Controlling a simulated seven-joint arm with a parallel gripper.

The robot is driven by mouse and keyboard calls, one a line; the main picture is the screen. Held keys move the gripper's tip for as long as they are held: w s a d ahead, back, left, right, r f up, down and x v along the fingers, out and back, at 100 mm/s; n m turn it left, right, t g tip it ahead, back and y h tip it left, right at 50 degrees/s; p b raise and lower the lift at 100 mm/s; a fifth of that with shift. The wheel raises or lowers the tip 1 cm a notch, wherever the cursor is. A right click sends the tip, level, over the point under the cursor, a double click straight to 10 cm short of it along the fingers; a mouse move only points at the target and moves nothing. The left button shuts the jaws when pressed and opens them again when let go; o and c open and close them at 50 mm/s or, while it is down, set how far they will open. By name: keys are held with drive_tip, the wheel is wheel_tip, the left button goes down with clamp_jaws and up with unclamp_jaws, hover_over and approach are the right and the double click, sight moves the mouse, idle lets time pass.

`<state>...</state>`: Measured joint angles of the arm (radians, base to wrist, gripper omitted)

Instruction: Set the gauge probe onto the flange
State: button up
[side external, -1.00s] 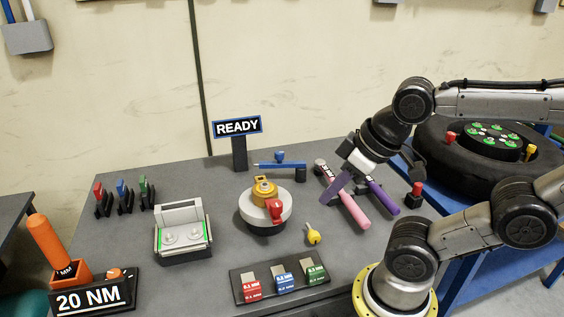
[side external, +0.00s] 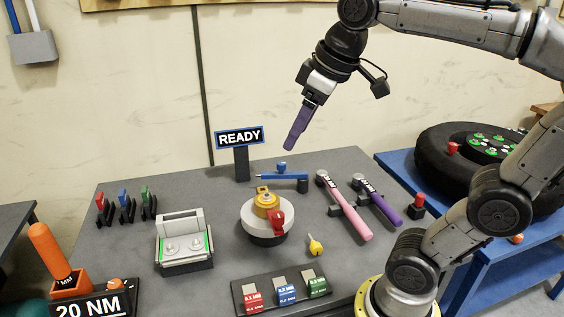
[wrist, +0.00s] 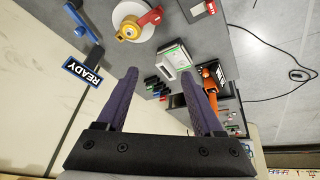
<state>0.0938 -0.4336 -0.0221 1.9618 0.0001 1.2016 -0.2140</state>
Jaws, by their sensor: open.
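A round pale disc (side external: 247,220) on a dark base, seemingly the flange, stands mid-table. It carries a brass-coloured part (side external: 265,199) and a red piece (side external: 278,220). The disc is at the top of the wrist view (wrist: 121,14). I cannot tell for sure which thing is the gauge probe; a blue bar (side external: 278,176) with a knob lies behind the disc, and a small yellow piece (side external: 316,245) lies in front of it. My gripper (side external: 290,146) hangs high above the table, near the READY sign. Its purple fingers (wrist: 159,72) are apart and empty.
The READY sign (side external: 239,137) stands upright behind the disc. Pink (side external: 350,213) and purple (side external: 382,206) handled tools lie to the right. A pale fixture (side external: 183,240) stands left. A tray (side external: 240,282) of coloured blocks is in front. A tyre (side external: 437,148) lies at right.

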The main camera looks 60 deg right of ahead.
drive_tip(key=w+d+r+g, duration=0.1)
drive_tip(key=w+d+r, duration=0.2)
drive_tip(key=w+d, duration=0.5)
drive_tip(key=m+g, duration=0.4)
hover_over(282, 163)
wheel_tip(282, 163, down, 18)
wheel_tip(282, 163, down, 14)
drive_tip(key=shift+r, duration=0.15)
clamp_jaws()
drive_tip(key=shift+r, duration=0.1)
